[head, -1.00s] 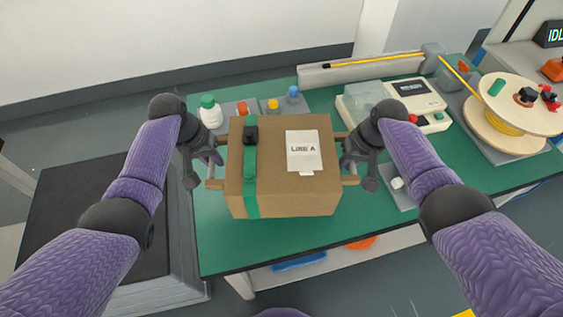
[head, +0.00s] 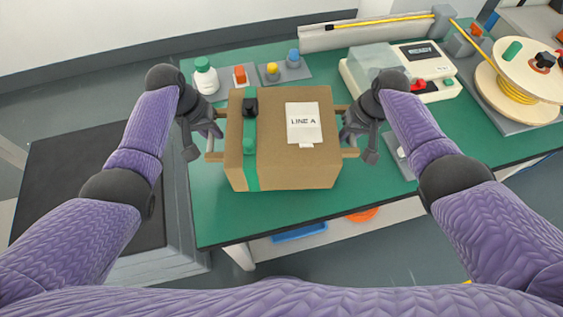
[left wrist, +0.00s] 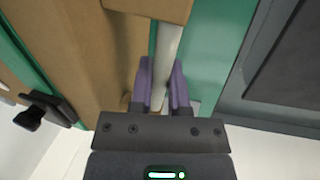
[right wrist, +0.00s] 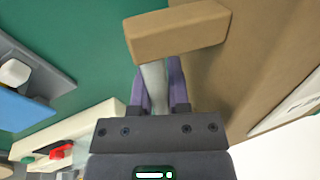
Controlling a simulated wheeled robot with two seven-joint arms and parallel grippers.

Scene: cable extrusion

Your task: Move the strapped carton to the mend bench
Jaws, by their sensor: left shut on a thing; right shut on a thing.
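The strapped carton (head: 281,140) is a brown box with a green strap (head: 250,150), a black buckle and a white "LINE A" label (head: 304,122). It is over the green-topped bench (head: 225,225); I cannot tell whether its underside touches. Bar handles stick out from both sides. My left gripper (head: 207,143) is shut on the carton's left handle, and the left wrist view shows the pale bar (left wrist: 166,60) between its fingers. My right gripper (head: 354,142) is shut on the right handle, whose bar (right wrist: 153,80) shows in the right wrist view.
A white machine (head: 405,70) and a cable spool (head: 515,85) fill the right rear. A dark mat (head: 90,190) lies left. The bench's front strip is clear.

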